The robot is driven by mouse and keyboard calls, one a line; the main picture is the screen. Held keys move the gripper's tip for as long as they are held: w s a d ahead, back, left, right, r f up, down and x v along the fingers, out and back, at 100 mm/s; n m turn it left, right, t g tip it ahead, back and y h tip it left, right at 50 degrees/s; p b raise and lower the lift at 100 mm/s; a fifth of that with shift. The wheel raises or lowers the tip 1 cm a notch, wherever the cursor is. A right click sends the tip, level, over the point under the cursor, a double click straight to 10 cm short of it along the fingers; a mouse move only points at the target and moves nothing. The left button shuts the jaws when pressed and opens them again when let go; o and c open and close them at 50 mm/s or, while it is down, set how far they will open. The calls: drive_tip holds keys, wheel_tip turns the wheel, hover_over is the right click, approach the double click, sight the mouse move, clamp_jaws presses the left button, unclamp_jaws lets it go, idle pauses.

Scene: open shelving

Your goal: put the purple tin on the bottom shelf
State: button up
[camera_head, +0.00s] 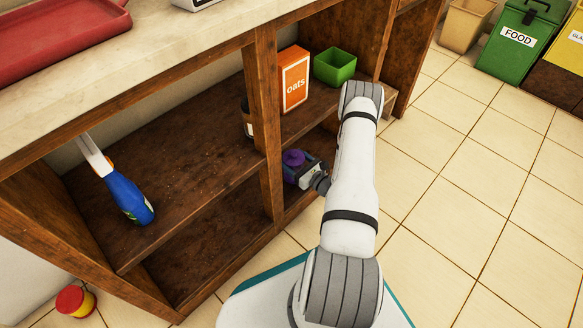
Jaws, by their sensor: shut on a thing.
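The purple tin (293,157) is in the right bay of the open shelving, below the middle shelf, beside the upright post. My gripper (303,172) reaches in from the front right and is shut on the tin. Part of the gripper and the tin's lower part are hard to make out in the shade. The bottom shelf (215,240) shows bare in the left bay; in the right bay it is mostly hidden behind the post and my arm. I cannot tell whether the tin touches the bottom shelf.
The middle shelf (175,185) holds a blue bottle (127,196), a dark jar (247,122), an orange oats box (294,80) and a green bowl (335,66). The wooden post (266,130) stands close left of my gripper. A red-and-yellow tin (75,300) is on the floor.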

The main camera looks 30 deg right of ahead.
drive_tip(key=shift+f, duration=0.95)
drive_tip(key=shift+r, duration=0.1)
drive_tip(key=o, duration=1.1)
drive_tip(key=shift+s, duration=0.15)
